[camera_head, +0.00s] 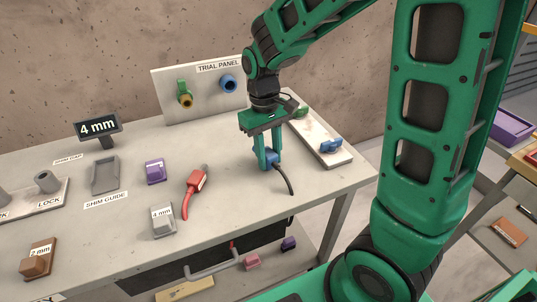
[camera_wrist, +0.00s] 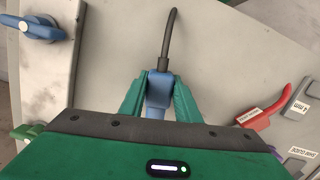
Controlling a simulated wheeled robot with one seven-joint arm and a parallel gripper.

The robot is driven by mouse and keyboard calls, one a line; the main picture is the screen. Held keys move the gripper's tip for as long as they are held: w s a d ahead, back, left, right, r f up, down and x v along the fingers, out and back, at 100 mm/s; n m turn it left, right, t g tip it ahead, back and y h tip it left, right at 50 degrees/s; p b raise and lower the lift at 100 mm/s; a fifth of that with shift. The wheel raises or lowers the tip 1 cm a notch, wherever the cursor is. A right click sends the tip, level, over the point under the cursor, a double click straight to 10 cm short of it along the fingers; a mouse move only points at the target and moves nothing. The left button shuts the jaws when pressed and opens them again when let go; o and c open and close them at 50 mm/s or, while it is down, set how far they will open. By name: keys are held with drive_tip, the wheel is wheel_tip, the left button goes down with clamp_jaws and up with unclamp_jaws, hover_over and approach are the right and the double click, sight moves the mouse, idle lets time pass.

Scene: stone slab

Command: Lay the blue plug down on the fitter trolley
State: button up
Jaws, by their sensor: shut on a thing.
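My gripper (camera_head: 266,156) is shut on the blue plug (camera_head: 271,160), low over the right part of the stone-topped bench (camera_head: 235,215). The plug's dark cable (camera_head: 288,182) hangs down toward the bench top. I cannot tell whether the plug touches the bench. In the wrist view the plug (camera_wrist: 159,88) sits between the green fingers of my gripper (camera_wrist: 158,95), its cable pointing away. A shelved stand (camera_head: 493,208) at the right edge of the head view may be the fitter trolley; it is partly cut off and partly behind my arm.
A red tool (camera_head: 196,182), purple block (camera_head: 155,171) and grey 4 mm block (camera_head: 163,220) lie left of the plug. A pale strip with a blue handle (camera_head: 329,146) lies to the right. The trial panel (camera_head: 205,92) stands behind. A purple tray (camera_head: 508,124) is on the right-hand stand.

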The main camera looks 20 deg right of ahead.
drive_tip(key=shift+f, duration=0.5)
drive_tip(key=o, duration=1.2)
drive_tip(key=shift+r, duration=0.1)
drive_tip(key=r, duration=0.3)
drive_tip(key=w+r, duration=0.1)
drive_tip(key=r, duration=0.6)
drive_tip(key=shift+w+a+r, duration=0.15)
drive_tip(key=shift+w+r, duration=0.1)
drive_tip(key=s+d+f+m, duration=0.1)
drive_tip(key=s+d+m, duration=0.3)
drive_tip(key=s+d, duration=0.4)
drive_tip(key=s+d+f+m+t, duration=0.1)
drive_tip(key=s+d+m, duration=0.3)
drive_tip(key=s+d, duration=0.5)
drive_tip(key=s+f, duration=0.1)
drive_tip(key=s, duration=0.4)
drive_tip(key=shift+d+m, duration=0.15)
drive_tip(key=shift+m, duration=0.15)
